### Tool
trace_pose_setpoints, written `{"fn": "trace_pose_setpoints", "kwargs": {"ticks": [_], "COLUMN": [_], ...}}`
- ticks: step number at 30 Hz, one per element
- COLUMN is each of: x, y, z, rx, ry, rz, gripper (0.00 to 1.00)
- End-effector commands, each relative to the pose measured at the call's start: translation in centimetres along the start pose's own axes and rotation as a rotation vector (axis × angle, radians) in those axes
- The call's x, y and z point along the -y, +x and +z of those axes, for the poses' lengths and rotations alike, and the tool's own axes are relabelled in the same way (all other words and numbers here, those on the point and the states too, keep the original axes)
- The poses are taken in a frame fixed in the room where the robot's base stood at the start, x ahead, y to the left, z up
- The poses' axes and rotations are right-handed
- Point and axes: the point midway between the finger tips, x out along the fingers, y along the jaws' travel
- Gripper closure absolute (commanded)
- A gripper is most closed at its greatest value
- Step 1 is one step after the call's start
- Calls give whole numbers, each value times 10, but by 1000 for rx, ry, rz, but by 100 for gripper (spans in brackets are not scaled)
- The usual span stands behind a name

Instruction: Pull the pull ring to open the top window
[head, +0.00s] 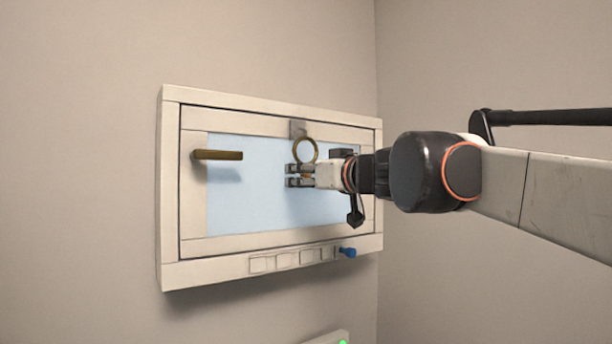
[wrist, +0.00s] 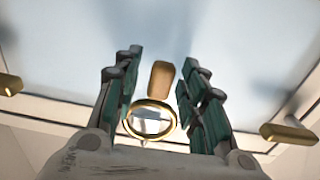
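The top window has a white outer frame (head: 215,268) on the wall and a pale blue pane (head: 255,190); its sash looks flush with the frame. The brass pull ring (head: 306,150) hangs from a grey plate (head: 298,129) on the sash's top rail. In the wrist view the ring (wrist: 150,104) lies between my fingers, with a brown-gold tab (wrist: 161,80) beside it. My gripper (head: 292,176) is at the ring's lower part, in front of the pane. Its fingers (wrist: 160,76) are apart, with gaps on both sides of the tab.
A brass handle (head: 218,155) sticks out from the sash's left side. Several pale square plates (head: 287,261) and a blue knob (head: 347,252) are on the lower frame. A side wall (head: 450,70) stands close on the right. A pale box (head: 328,339) shows at the bottom edge.

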Motion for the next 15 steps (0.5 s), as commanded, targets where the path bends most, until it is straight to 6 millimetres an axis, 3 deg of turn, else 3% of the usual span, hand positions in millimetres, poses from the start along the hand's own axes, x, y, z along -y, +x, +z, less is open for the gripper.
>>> {"fn": "trace_pose_setpoints", "kwargs": {"ticks": [3, 8, 15], "x": [0, 0, 0], "y": [0, 0, 0], "z": [0, 0, 2], "rx": [0, 0, 0], "ry": [0, 0, 0], "rz": [0, 0, 0], "gripper": [64, 100, 100]}}
